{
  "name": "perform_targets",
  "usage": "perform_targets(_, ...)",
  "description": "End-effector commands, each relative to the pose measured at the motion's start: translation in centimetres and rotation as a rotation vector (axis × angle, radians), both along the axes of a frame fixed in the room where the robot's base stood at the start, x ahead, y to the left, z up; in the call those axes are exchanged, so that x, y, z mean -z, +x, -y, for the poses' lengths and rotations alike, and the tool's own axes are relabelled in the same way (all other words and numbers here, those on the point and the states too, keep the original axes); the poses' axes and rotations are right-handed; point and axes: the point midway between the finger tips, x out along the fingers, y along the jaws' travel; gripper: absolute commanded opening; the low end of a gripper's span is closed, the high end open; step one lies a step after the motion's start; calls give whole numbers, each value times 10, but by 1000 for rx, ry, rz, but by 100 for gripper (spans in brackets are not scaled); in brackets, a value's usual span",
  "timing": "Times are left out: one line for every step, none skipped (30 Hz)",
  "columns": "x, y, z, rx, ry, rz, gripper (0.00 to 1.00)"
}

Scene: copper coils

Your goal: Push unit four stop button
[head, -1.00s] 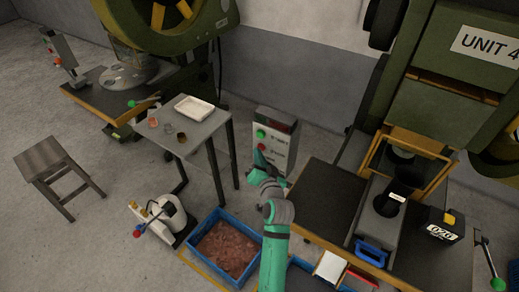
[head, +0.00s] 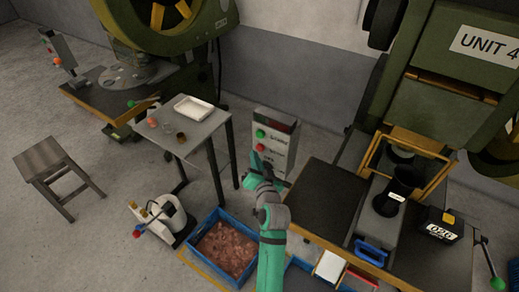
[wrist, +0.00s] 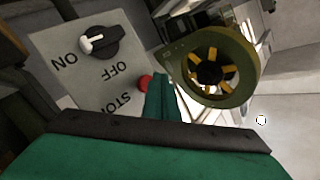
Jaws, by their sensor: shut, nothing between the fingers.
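The grey control box (head: 281,140) stands beside the green press labelled UNIT 4 (head: 487,45). In the head view its green button (head: 260,133) sits above a red button (head: 260,147). The wrist view shows the box's face upside down, with a black ON/OFF knob (wrist: 100,43), STOP lettering and the red stop button (wrist: 146,82). My gripper (head: 253,160) is shut and empty, just below the red button in the head view. In the wrist view its teal fingers (wrist: 162,90) are right beside the button. I cannot tell whether they touch it.
A black-topped bench (head: 325,205) lies right of my arm. A small grey table (head: 212,128) with a white tray stands to the left. A blue crate (head: 207,222) of copper-coloured pieces is on the floor below. Another press with a yellow-spoked wheel (wrist: 212,75) shows in the wrist view.

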Motion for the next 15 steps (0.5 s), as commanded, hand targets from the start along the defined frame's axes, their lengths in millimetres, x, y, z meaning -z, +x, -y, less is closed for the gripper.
perform_targets(0, -1, -1, -1, 0, -1, 0)
perform_targets(0, -3, -2, -1, 0, -1, 0)
perform_targets(1, -5, -4, -1, 0, -2, 0)
perform_targets(1, -7, -5, -1, 0, -2, 0)
perform_targets(1, -9, -7, -1, 0, -2, 0)
perform_targets(1, -12, -9, -2, -1, -1, 0)
perform_targets(1, -14, -10, -2, -1, 0, 0)
perform_targets(1, -16, -12, -2, -1, 0, 0)
perform_targets(1, -19, -14, -2, 0, -1, 0)
perform_targets(1, -21, -16, -2, 0, -1, 0)
perform_targets(1, -23, -17, -2, 0, -1, 0)
perform_targets(0, -26, -19, -2, -1, 0, 0)
perform_targets(0, -28, -20, -1, -1, -1, 0)
perform_targets(1, -30, -21, 0, 0, -1, 0)
perform_targets(1, -32, -22, 1, 0, -2, 0)
